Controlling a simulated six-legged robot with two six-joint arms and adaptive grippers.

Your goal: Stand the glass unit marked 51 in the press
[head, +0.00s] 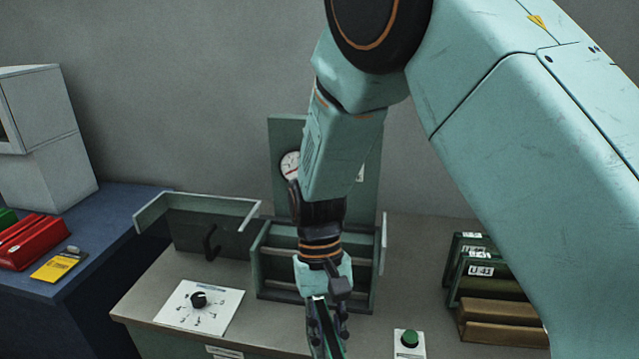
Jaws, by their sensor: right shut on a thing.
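My right gripper (327,325) points down in front of the press, shut on a thin, dark green-framed piece (320,312). The piece is seen nearly edge-on and mostly covered by the fingers, so I cannot read a mark on it. The press (262,262) is a green frame with bars across its front and a tall back panel with a round gauge (290,165). Its door (190,232), with a dark handle, stands swung open to the left. My right arm hides much of the press's middle. My left gripper is out of view.
Framed units (482,270) stand at the right by a wooden rack (500,322); the front label looks like U-41. A dial plate (200,307) lies at the front left, a green button (409,339) at the front. A blue bench at left holds a red case (33,242).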

